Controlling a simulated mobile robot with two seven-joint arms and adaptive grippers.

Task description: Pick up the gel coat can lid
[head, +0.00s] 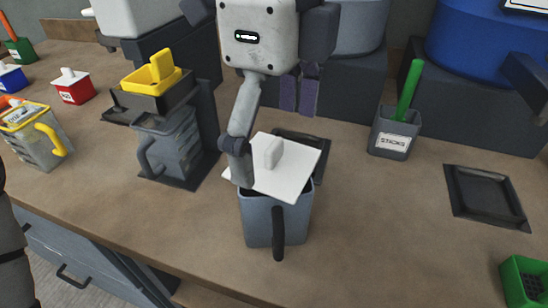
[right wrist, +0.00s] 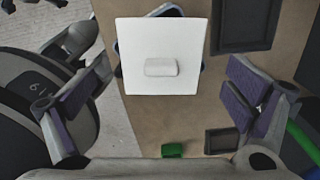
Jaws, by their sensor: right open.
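A square white lid (head: 298,154) with a block-shaped knob lies over the mouth of a grey-blue can (head: 262,222) with a dark handle. The lid is turned askew, and part of the can's dark opening shows under its near edge. My right gripper (head: 271,132) is open above the lid, its fingers wide apart and empty. In the right wrist view the lid (right wrist: 135,40) and its knob sit between the two purple-padded fingers (right wrist: 162,98), touching neither. I see no label on this can. My left gripper is out of view.
A yellow lid-like piece (head: 152,73) sits on a dark stand at left. A grey holder with a green stick (head: 391,139) stands right. A dark empty tray (head: 489,192) and a green container (head: 524,282) are farther right. Bare bench lies between.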

